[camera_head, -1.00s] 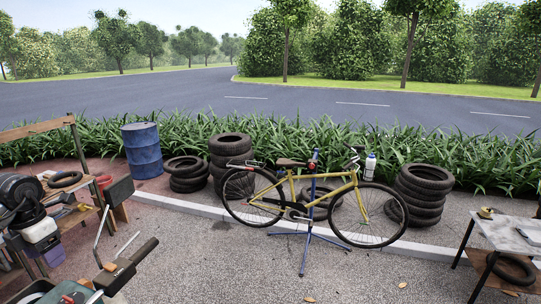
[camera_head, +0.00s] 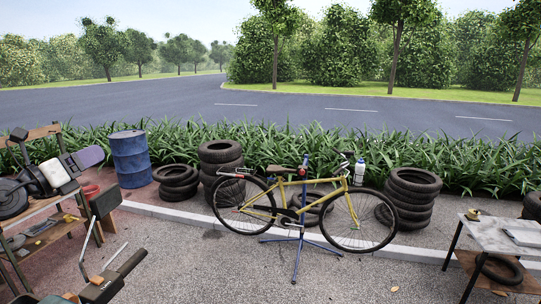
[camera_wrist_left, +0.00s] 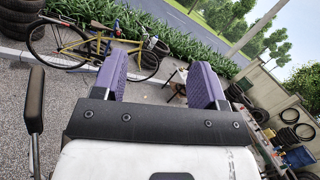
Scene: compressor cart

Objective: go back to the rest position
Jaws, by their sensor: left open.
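My left gripper (camera_head: 90,157) is at the left of the head view, in front of the wooden shelf. Its white body and purple finger point to the right, raised clear of the ground. In the left wrist view the two purple fingers (camera_wrist_left: 159,78) stand wide apart with nothing between them. The gripper is open and empty. My right gripper is not in view. Part of the compressor cart (camera_head: 105,284), with a dark-gripped handle, shows at the lower left of the head view, below my left gripper.
A wooden shelf (camera_head: 40,240) stands behind my left arm, with a blue barrel (camera_head: 130,160) beyond. A yellow bicycle (camera_head: 262,208) is on a blue stand. Tyre stacks (camera_head: 412,200) line the kerb. A table (camera_head: 490,236) is at right.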

